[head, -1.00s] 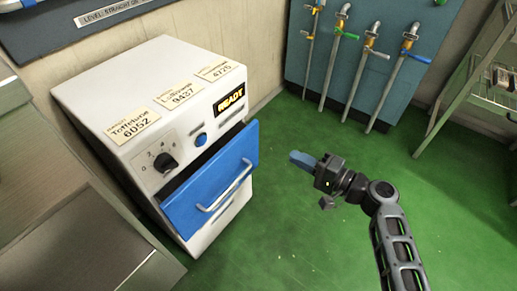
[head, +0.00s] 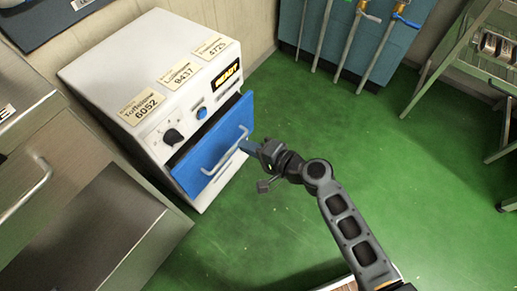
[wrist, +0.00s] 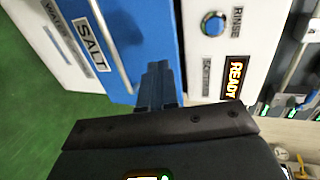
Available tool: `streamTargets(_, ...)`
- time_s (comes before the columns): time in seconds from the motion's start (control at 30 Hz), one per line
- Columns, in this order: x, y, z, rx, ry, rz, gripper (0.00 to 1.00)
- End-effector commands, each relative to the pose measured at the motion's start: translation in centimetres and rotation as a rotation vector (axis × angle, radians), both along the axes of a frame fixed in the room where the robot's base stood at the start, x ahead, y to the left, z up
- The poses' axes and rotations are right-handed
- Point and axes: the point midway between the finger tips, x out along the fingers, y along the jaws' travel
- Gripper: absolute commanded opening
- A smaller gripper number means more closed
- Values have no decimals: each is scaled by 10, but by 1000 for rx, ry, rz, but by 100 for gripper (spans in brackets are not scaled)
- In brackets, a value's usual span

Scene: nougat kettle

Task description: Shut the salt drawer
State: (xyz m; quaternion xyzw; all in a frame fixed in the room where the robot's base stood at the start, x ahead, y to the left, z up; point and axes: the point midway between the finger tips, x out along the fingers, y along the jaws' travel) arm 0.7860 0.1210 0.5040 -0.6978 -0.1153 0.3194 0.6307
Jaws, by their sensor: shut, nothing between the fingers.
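The salt drawer (head: 207,147) has a blue front with a metal bar handle (head: 224,155). It stands out from the white cabinet, with a dark gap along its top edge. In the wrist view the blue front (wrist: 135,35) bears a SALT label (wrist: 90,40). My gripper (head: 250,147) is shut and empty, its blue fingers pointing at the right part of the drawer front, near the handle's upper end. In the wrist view the fingertips (wrist: 158,72) overlap the blue front; I cannot tell whether they touch it.
The white cabinet (head: 110,75) carries a dial, a blue button and a READY display. Below the salt drawer is a white front labelled WATER (wrist: 55,22). Steel units (head: 50,180) stand at the left. A green rack (head: 460,65) stands at right. Green floor is open around my arm.

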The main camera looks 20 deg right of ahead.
Motion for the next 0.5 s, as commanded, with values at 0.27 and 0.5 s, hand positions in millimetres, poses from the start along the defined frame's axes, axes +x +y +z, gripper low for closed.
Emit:
streamTargets(0.27, 41, 30, -11, -1, -2, 2, 0)
streamTargets(0.5, 59, 43, -11, 1, -1, 1, 0)
